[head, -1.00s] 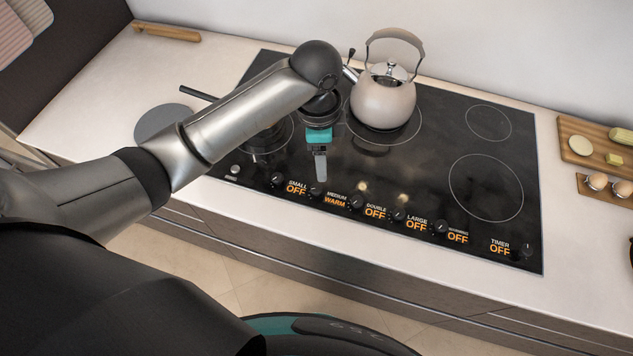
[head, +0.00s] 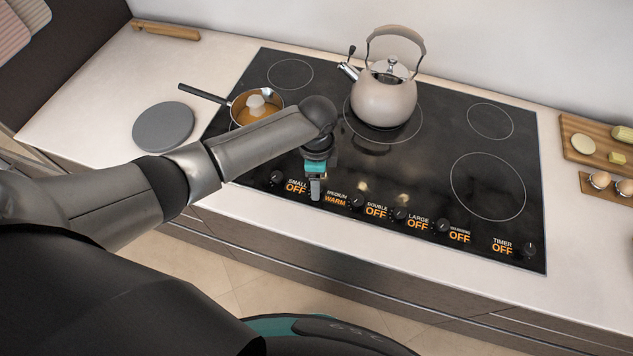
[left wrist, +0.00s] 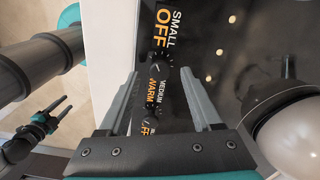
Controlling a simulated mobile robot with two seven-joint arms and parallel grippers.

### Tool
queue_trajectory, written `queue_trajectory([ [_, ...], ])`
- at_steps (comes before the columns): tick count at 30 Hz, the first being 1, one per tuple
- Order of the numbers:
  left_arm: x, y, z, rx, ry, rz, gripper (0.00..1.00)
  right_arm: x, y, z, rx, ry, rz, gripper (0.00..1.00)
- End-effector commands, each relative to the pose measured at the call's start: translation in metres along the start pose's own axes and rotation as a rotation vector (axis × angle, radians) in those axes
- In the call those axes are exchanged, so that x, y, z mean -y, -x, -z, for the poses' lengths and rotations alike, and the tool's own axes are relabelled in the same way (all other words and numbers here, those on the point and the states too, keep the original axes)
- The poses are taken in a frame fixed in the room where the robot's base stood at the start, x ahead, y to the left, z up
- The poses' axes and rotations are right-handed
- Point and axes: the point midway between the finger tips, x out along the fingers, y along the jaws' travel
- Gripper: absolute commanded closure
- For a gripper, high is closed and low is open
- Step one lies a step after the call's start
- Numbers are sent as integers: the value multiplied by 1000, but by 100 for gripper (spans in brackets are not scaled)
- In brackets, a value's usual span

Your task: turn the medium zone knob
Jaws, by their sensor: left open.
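The medium zone knob (left wrist: 162,58) is a small black dial on the cooktop's front strip, between the SMALL and MEDIUM labels. The MEDIUM label (head: 336,198) reads WARM. My left gripper (head: 315,190) points down over this knob and hides it in the head view. In the left wrist view my left gripper (left wrist: 160,74) is open, and the knob shows between and just beyond its fingertips; I cannot tell whether they touch it. My right gripper (left wrist: 57,108) shows small at the left of the wrist view, over the floor, its two fingers apart.
Neighbouring knobs are close by: the small zone knob (head: 277,179) and the double zone knob (head: 356,201). Both those zones read OFF. A kettle (head: 384,100) and a saucepan (head: 243,104) stand on the cooktop behind. A grey disc (head: 163,127) lies on the counter at left.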

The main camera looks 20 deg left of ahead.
Motion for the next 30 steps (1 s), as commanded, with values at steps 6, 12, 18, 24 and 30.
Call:
queue_trajectory([
  [6,0,-16,0,0,0,-1,35,0,-3,0,0,0,0,50],
  [12,0,-17,0,0,-1,0,35,0,-3,0,0,0,0,50],
  [18,0,-17,0,0,0,0,45,0,-3,0,0,0,0,50],
  [24,0,-17,0,0,0,0,67,0,-3,0,0,0,0,50],
  [30,0,-17,0,0,0,0,90,0,-3,0,-1,0,0,50],
])
